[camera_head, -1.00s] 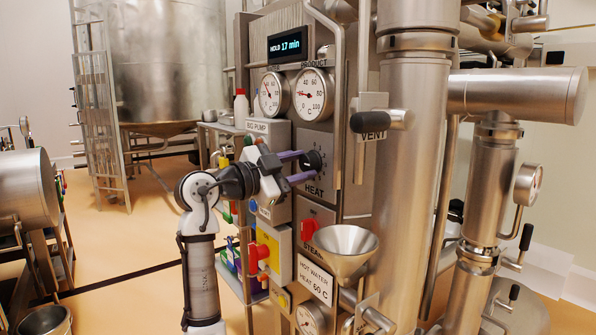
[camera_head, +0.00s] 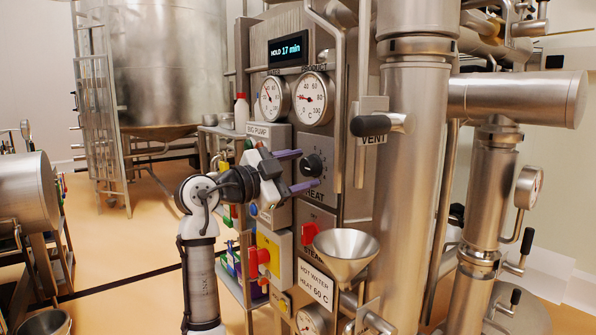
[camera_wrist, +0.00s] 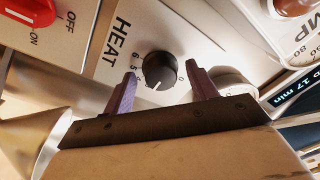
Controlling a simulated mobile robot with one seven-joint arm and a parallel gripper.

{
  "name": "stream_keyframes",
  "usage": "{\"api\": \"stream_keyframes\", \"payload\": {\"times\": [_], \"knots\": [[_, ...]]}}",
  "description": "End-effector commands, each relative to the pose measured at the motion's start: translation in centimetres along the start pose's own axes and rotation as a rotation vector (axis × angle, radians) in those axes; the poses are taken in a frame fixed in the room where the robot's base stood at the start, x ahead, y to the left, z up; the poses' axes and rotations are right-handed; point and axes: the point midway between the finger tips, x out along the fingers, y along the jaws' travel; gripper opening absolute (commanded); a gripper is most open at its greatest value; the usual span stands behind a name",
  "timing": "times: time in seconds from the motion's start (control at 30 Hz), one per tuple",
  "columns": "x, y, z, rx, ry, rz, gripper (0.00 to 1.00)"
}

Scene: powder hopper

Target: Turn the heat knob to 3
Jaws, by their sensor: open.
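The black round heat knob (camera_head: 314,164) sits on the grey HEAT panel, below the two dials. In the wrist view the knob (camera_wrist: 159,67) has a white mark pointing down towards my gripper. The number at that mark cannot be read clearly. My gripper (camera_head: 302,169) is open, with its purple fingers reaching towards the panel, one above and one below the knob. In the wrist view the fingers of my gripper (camera_wrist: 160,88) stand on either side of the knob, with gaps between, and hold nothing.
A red switch (camera_head: 309,232) and a steel funnel (camera_head: 346,247) are below the knob. A vertical pipe (camera_head: 339,110) and the black VENT handle (camera_head: 364,126) stand to its right. The BIG PUMP box (camera_head: 257,131) is to the left.

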Motion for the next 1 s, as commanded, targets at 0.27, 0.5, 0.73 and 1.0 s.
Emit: {"api": "stream_keyframes", "payload": {"times": [0.27, 0.5, 0.73, 1.0], "knots": [[-2.3, 0.0, 0.1, 0.001, -0.001, -0.002, 0.58], [-7.8, 0.0, 0.1, 0.001, -0.001, -0.004, 0.58], [-12.1, 0.0, 0.1, 0.000, -0.001, -0.002, 0.58], [-13.9, 0.0, 0.0, 0.000, -0.001, 0.000, 0.58]]}}
